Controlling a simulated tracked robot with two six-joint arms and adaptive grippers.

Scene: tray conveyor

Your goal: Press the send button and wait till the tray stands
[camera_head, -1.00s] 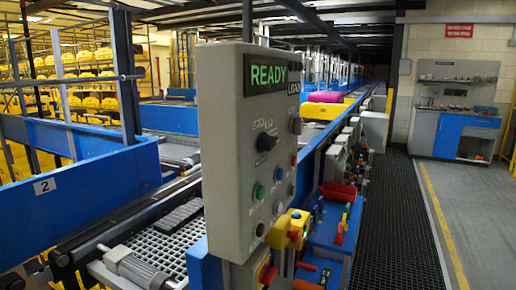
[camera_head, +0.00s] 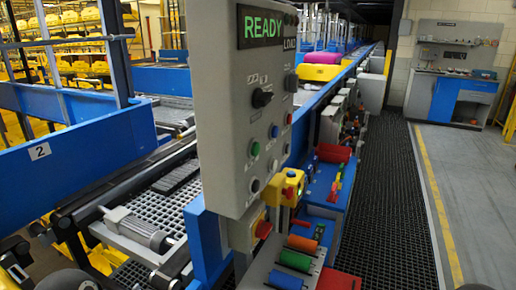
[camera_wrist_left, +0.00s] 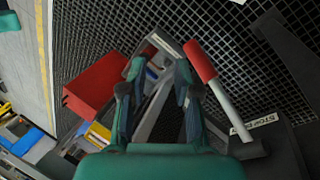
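A grey control panel (camera_head: 235,110) stands upright at the centre of the head view. Its display (camera_head: 266,26) reads READY in green. A green button (camera_head: 255,149), a blue button (camera_head: 275,131) and a red one (camera_head: 289,118) sit on its face; I cannot read which is the send button. A black knob (camera_head: 262,98) is above them. No tray is clearly told apart on the near conveyor (camera_head: 160,212). In the left wrist view my left gripper (camera_wrist_left: 160,75) has its fingers apart, with nothing held, above a dark grid floor. My right gripper is not in view.
A yellow box with a red button (camera_head: 290,188) sits below the panel. Coloured rolls, one green (camera_head: 296,260), lie on a shelf beside it. A pink case (camera_head: 320,57) is far down the line. The dark grid walkway (camera_head: 385,200) at right is clear.

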